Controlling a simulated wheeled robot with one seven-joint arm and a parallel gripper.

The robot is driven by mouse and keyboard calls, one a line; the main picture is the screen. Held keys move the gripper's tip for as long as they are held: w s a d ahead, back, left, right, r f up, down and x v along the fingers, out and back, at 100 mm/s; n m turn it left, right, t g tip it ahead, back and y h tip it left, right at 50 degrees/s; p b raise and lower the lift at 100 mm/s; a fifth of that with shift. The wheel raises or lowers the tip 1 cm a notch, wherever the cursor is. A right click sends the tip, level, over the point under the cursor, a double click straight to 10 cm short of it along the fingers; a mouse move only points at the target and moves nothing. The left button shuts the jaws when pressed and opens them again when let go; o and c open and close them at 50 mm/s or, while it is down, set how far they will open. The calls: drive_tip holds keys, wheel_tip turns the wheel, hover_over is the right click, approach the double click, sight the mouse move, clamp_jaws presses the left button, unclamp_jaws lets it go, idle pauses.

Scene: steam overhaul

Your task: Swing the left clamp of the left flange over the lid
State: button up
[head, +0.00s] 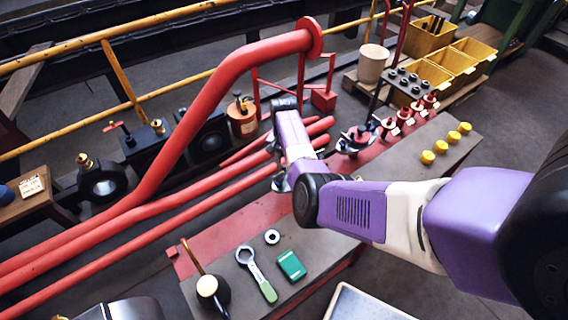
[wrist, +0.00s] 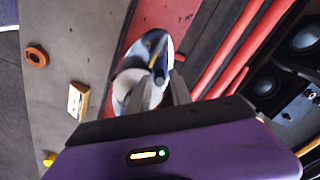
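The left flange (wrist: 137,78) shows in the wrist view as a shiny, rounded metal assembly on the red strip of the bench. A dark bar with a yellowish part (wrist: 159,70) stands on it; I cannot tell which clamp this is. My gripper (wrist: 163,88) is right at the flange, its two grey fingers apart with a gap between them. I cannot tell whether they touch the bar. In the head view my arm hides the gripper and most of the left flange; only a silvery edge (head: 280,184) shows. Another flange with dark clamps (head: 356,139) stands farther right.
Red pipes (head: 250,170) run close beside the flange. On the bench lie a wrench (head: 256,274), a green box (head: 291,265), a ring (head: 272,237) and a black pot (head: 209,290). Red-topped valves (head: 405,115) and yellow caps (head: 440,146) stand at the right end.

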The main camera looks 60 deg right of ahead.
clamp_jaws()
drive_tip(key=shift+s, duration=0.1)
drive_tip(key=shift+s+r+m+p, duration=0.1)
drive_tip(key=shift+s+m+p, duration=0.15)
drive_tip(key=shift+m, duration=0.4)
drive_tip(key=shift+s+m+p, duration=0.2)
drive_tip(key=shift+m, duration=0.45)
drive_tip(key=shift+s+a+m+p, duration=0.1)
drive_tip(key=shift+s+m+p, duration=0.15)
drive_tip(key=shift+m, duration=0.55)
drive_tip(key=shift+s+a+m+p, duration=0.15)
drive_tip(key=shift+s+m, duration=0.15)
drive_tip(key=shift+m, duration=0.5)
drive_tip(key=shift+o, duration=2)
unclamp_jaws()
